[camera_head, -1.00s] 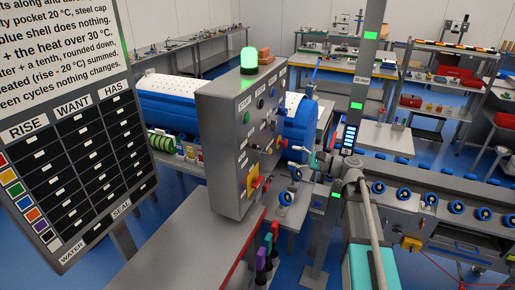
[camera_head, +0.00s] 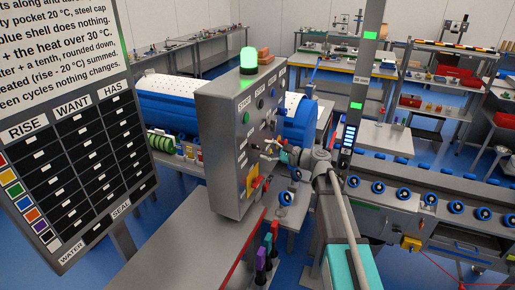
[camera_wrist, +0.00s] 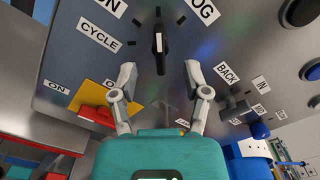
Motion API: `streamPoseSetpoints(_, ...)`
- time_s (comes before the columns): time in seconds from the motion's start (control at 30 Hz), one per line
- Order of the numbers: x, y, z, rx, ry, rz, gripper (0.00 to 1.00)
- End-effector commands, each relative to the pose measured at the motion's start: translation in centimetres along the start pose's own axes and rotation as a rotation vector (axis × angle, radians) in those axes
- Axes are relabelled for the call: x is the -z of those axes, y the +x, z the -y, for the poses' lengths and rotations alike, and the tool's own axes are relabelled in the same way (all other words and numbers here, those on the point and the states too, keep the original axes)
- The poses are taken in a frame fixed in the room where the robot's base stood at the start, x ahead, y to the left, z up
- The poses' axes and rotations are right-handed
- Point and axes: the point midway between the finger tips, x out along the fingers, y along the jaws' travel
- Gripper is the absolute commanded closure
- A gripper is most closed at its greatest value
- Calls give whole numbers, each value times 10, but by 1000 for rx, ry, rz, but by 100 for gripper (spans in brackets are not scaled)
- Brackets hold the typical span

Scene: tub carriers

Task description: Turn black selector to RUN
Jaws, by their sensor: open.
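The black selector (camera_wrist: 159,48) is a narrow dark knob on the grey control panel (camera_head: 222,150). In the wrist view it stands nearly upright between the labels CYCLE and a partly cut one ending in OG. No RUN label is readable there. My gripper (camera_wrist: 158,78) is open, with one pale finger on each side below the selector. The selector lies just beyond the fingertips, roughly centred, and nothing is held. In the head view my gripper (camera_head: 270,150) is close to the panel's front face, and I cannot pick out the selector there.
A red handle on a yellow plate (camera_wrist: 95,95) is left of my gripper. A grey lever (camera_wrist: 238,106) beside BACK and IN labels is to the right. A lit green lamp (camera_head: 249,60) tops the panel. Coloured upright handles (camera_head: 266,248) stand below it.

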Motion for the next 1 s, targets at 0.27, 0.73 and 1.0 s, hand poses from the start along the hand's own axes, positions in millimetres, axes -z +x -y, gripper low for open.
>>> streamPoseSetpoints(0.27, 0, 31, 0, 0, 0, 0, 39)
streamPoseSetpoints(0.73, 0, 38, 0, 1, 0, -1, 39)
streamPoseSetpoints(1.0, 0, 38, 0, 1, 0, -1, 88)
